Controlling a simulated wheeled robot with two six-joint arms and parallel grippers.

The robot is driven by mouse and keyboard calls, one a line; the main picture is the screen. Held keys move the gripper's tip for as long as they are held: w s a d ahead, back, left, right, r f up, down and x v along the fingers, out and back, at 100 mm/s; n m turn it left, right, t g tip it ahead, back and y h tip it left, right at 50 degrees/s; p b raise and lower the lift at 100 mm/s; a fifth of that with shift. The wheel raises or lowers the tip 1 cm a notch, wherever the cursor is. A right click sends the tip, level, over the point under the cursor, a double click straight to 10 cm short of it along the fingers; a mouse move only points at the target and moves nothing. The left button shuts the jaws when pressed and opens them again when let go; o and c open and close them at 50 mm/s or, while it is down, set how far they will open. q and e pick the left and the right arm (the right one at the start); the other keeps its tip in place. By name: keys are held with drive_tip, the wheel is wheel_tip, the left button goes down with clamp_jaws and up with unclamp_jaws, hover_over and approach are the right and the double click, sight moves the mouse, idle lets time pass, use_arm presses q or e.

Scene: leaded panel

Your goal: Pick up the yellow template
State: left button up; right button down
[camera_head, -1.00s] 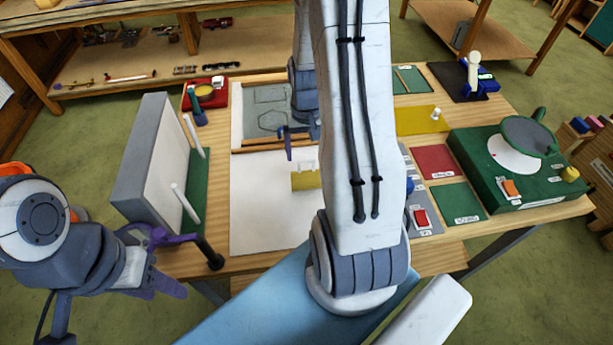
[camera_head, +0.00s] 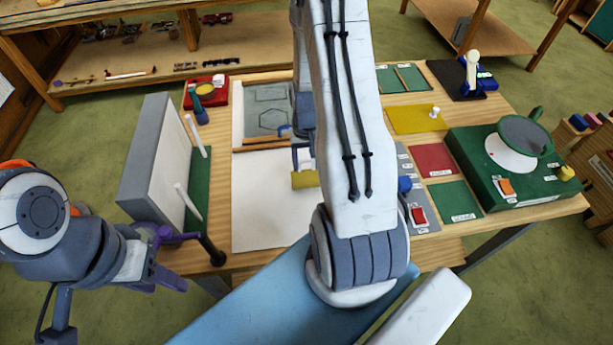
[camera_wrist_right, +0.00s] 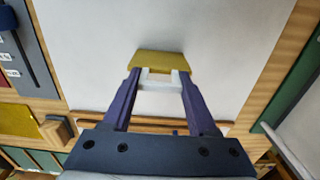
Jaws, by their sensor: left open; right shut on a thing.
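The yellow template (camera_head: 305,180) is a small yellow piece with a white handle, over the white sheet (camera_head: 265,215) in the head view. My right gripper (camera_head: 302,160) is shut on its handle. In the right wrist view the yellow template (camera_wrist_right: 160,63) shows beyond the fingertips, with the white handle (camera_wrist_right: 160,80) between the purple fingers of the right gripper (camera_wrist_right: 161,85). I cannot tell whether the template touches the sheet or is slightly above it. My left gripper (camera_head: 188,262) is open and empty, off the table's left front edge.
A grey-and-white upright block (camera_head: 150,160) stands at the left, by a green strip with white rods. A grey panel with a hexagon outline (camera_head: 266,108) lies behind the sheet. A yellow sheet (camera_head: 415,120) and a green machine (camera_head: 515,180) are at the right. My right arm hides the middle.

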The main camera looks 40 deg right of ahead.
wheel_tip(320, 180, up, 16)
drive_tip(key=r+b, duration=0.1)
drive_tip(key=b, duration=0.3)
drive_tip(key=s+d+f+b, duration=0.55)
drive_tip(key=s+b, duration=0.45)
drive_tip(key=b, duration=0.4)
drive_tip(key=w+a+f+p, duration=0.2)
drive_tip(key=w+a+f, duration=0.3)
drive_tip(key=w+f, duration=0.4)
wheel_tip(320, 180, down, 2)
drive_tip(key=shift+w+a+f, duration=0.15)
drive_tip(key=shift+w+a, duration=0.05)
drive_tip(key=shift+a, duration=0.2)
